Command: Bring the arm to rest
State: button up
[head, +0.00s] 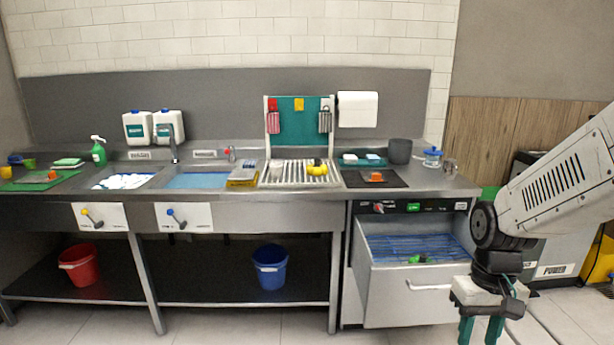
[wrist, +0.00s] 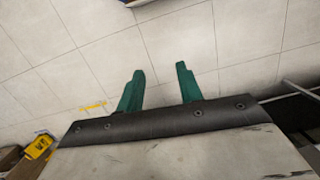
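My gripper (head: 481,330) hangs at the lower right of the head view, pointing down in front of the cabinet with the open drawer. Its green fingers also show in the wrist view (wrist: 160,85). They stand apart with only floor tiles visible between them, so it is open and empty. My arm comes in from the right edge, bent down at the wrist. The lower finger ends are cut off by the head view's bottom edge.
An open drawer (head: 415,298) with a blue rack juts out just left of my gripper. The steel counter (head: 240,196) holds sinks, a drying rack and several small items. A red bucket (head: 80,266) and a blue bucket (head: 270,268) stand on the lower shelf. The floor in front is clear.

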jog(key=s+a+r+t, duration=0.3)
jog(key=s+r, duration=1)
jog(key=shift+s+a, duration=0.35)
dwell(1.4)
